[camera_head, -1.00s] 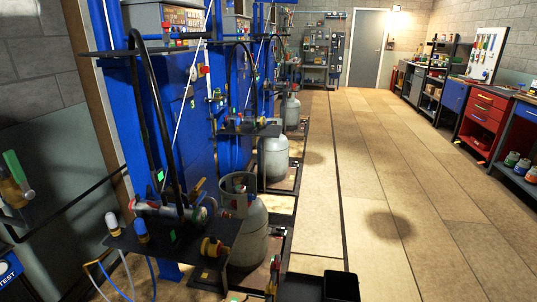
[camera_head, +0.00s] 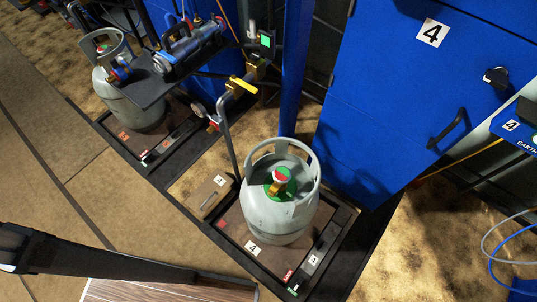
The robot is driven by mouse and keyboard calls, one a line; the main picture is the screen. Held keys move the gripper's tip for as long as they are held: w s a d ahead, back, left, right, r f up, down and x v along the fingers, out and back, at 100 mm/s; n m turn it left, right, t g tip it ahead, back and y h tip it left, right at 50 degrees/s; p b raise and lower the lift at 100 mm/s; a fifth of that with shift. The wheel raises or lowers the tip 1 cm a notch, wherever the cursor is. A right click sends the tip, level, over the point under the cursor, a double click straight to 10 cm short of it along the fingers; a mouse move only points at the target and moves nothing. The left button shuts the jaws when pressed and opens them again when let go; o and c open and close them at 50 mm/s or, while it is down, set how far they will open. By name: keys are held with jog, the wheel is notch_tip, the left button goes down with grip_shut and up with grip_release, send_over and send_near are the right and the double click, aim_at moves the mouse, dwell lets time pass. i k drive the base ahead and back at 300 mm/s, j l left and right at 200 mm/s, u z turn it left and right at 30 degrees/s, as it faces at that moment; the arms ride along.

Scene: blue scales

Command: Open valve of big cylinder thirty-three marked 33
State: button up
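No label reading 33 is legible in the current view. A grey gas cylinder (camera_head: 280,199) stands upright on a low black-framed platform (camera_head: 228,222) at the lower centre, with labels reading 4 on and around it. A red-topped valve (camera_head: 280,180) with a green disc under it sits inside the cylinder's collar. A second grey cylinder (camera_head: 129,88) stands at the upper left, and I cannot read a number on it. Its valve is partly hidden by the collar and a blue-and-red fitting (camera_head: 122,68). My gripper is not in view.
A blue cabinet (camera_head: 400,105) marked 4 stands behind and right of the near cylinder. A pipe with a yellow-handled valve (camera_head: 243,86) and a shelf with a black device (camera_head: 188,48) are at the upper middle. Bare floor (camera_head: 75,160) lies at left. A blue cable is at right.

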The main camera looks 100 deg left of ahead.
aim_at(281, 175)
jog(key=u, duration=1.9)
jog(key=i+j+u, duration=0.15)
jog(key=j, duration=0.2)
